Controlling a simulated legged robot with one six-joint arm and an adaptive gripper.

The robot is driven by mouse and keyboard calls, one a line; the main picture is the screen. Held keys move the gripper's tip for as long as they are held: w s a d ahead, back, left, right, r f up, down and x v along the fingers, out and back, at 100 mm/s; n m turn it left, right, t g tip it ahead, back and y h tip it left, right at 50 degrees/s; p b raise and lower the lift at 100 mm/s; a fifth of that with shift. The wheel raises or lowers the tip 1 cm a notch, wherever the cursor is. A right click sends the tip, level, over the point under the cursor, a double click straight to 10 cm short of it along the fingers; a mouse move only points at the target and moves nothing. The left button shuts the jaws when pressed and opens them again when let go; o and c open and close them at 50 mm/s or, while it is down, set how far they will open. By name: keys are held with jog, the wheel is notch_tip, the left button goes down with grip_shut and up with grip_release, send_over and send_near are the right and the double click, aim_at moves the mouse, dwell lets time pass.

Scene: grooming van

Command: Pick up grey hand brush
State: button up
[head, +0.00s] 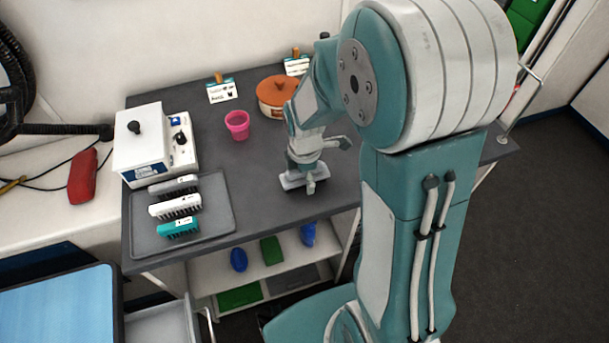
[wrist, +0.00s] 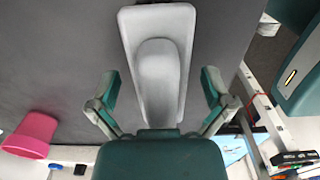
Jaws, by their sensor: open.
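A pale grey hand brush (wrist: 160,25), a flat oblong back with a raised rounded grip, lies on the dark grey worktop. In the head view the brush (head: 290,183) is partly hidden under my gripper (head: 312,165). In the wrist view my gripper (wrist: 160,88) is open, with one finger on each side of the brush's grip and visible gaps between. No contact with the brush shows. Its bristles cannot be made out. Another grey brush (head: 173,185) lies at the back of a tray at the left.
The tray (head: 217,215) also holds a white brush (head: 174,206) and a teal brush (head: 177,228). A white machine (head: 140,147) stands behind it. A pink cup (head: 237,124) and an orange-lidded pot (head: 277,91) stand behind my gripper. The worktop between tray and gripper is clear.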

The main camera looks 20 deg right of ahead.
jog(key=c, duration=1.3)
jog(key=shift+r, duration=0.2)
jog(key=shift+r, duration=0.35)
notch_tip(320, 180, up, 3)
jog(key=shift+s+d+f, duration=0.1)
jog(key=shift+d, duration=0.05)
jog(key=s+d+r, duration=0.6)
jog(key=s, duration=0.1)
jog(key=s+d+r, duration=0.3)
jog(key=shift+s+r, duration=0.15)
jog(key=shift+s, duration=0.1)
